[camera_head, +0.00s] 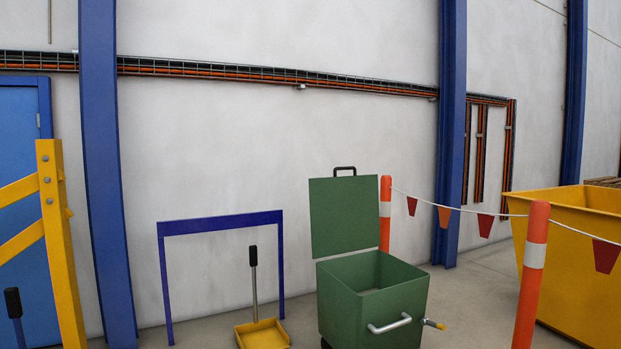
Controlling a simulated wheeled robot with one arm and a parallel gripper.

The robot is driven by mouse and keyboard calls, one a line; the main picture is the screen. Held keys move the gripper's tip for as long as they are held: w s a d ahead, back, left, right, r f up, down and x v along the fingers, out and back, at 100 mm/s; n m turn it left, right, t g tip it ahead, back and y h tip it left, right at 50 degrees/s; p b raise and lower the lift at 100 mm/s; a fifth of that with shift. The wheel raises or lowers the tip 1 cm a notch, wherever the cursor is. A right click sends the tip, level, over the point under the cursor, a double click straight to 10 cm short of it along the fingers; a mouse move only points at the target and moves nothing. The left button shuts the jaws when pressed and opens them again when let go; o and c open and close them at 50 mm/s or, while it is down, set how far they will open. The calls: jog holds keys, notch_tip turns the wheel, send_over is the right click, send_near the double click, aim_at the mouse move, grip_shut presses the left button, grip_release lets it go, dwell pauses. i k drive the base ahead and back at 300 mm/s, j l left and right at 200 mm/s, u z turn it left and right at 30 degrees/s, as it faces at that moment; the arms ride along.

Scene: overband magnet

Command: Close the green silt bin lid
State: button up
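The green silt bin (372,314) stands on the floor right of centre, with its open top showing an empty-looking inside. Its green lid (345,216) stands upright, tilted back at the rear edge of the bin. A black handle (345,170) sits on the lid's top edge. My gripper is not in view.
Orange posts (531,270) with a pennant line stand behind and right of the bin. A yellow skip (572,261) is at the far right. A yellow scoop (262,335) and blue frame (221,223) stand left of the bin. A yellow barrier (58,240) is at far left.

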aim_at(344, 215)
jog(key=i+j, duration=0.1)
jog(key=i, duration=0.25)
jog(key=i+j+z, duration=0.15)
jog(key=i, duration=0.25)
jog(key=i+j, duration=0.15)
jog(key=i, duration=0.2)
jog(key=z, duration=0.05)
